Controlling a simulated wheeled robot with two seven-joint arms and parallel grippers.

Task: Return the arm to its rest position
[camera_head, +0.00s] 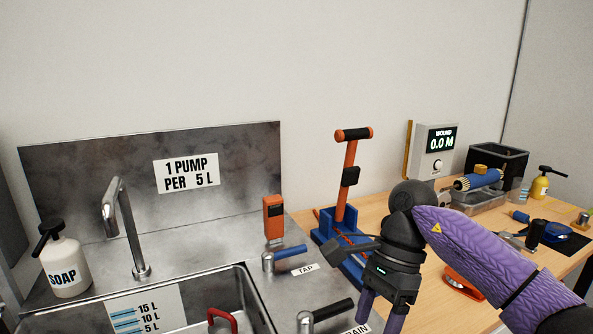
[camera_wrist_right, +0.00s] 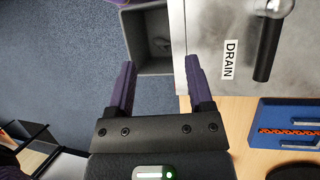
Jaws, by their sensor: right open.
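My right arm, with a purple sleeve, comes in from the right in the head view. My right gripper (camera_head: 381,314) points down in front of the bench edge by the sink, beside the blue stand with the orange post. In the right wrist view my right gripper (camera_wrist_right: 160,68) has its two purple fingers apart and nothing between them. Below it are blue carpet and a grey bin (camera_wrist_right: 145,45). My left gripper is in neither view.
The DRAIN lever (camera_wrist_right: 268,50) and steel counter (camera_wrist_right: 215,25) lie close to the right finger. The blue stand (camera_head: 328,240) holds an orange rope. A soap bottle (camera_head: 65,265), tap lever (camera_head: 288,252) and winder display (camera_head: 437,140) stand around. An orange tool (camera_head: 465,282) lies under my forearm.

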